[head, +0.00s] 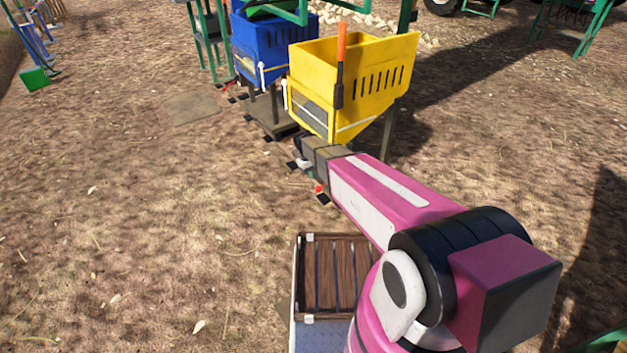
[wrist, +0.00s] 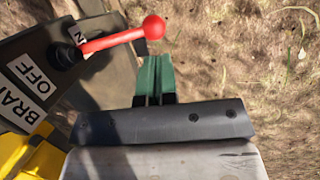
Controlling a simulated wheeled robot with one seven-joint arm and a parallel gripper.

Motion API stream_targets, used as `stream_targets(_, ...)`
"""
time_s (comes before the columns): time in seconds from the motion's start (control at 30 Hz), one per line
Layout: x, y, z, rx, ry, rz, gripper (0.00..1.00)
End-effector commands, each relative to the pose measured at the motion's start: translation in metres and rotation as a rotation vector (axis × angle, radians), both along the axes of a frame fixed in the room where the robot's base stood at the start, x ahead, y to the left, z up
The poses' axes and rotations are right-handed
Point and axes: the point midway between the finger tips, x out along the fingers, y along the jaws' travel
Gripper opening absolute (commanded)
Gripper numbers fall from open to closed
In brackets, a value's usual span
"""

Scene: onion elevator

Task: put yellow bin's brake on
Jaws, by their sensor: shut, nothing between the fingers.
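The yellow bin (head: 370,75) stands on legs beyond my arm in the head view, with an upright orange-topped handle at its front. In the wrist view a red lever (wrist: 115,40) with a ball knob (wrist: 153,27) sticks out from a dark panel (wrist: 45,60).
The blue bin (head: 270,45) stands behind and left of the yellow one. A wooden slatted crate (head: 335,275) sits below my arm. A green box (head: 34,79) lies far left. Open dirt ground stretches left.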

Motion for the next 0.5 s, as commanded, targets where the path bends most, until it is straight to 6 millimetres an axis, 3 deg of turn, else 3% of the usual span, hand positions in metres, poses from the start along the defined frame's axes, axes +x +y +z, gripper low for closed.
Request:
stream_targets(0.2,0.001,0.014,0.045,0.001,-0.003,0.001,0.00)
stream_targets(0.5,0.003,0.027,0.083,0.001,-0.001,0.000,0.00)
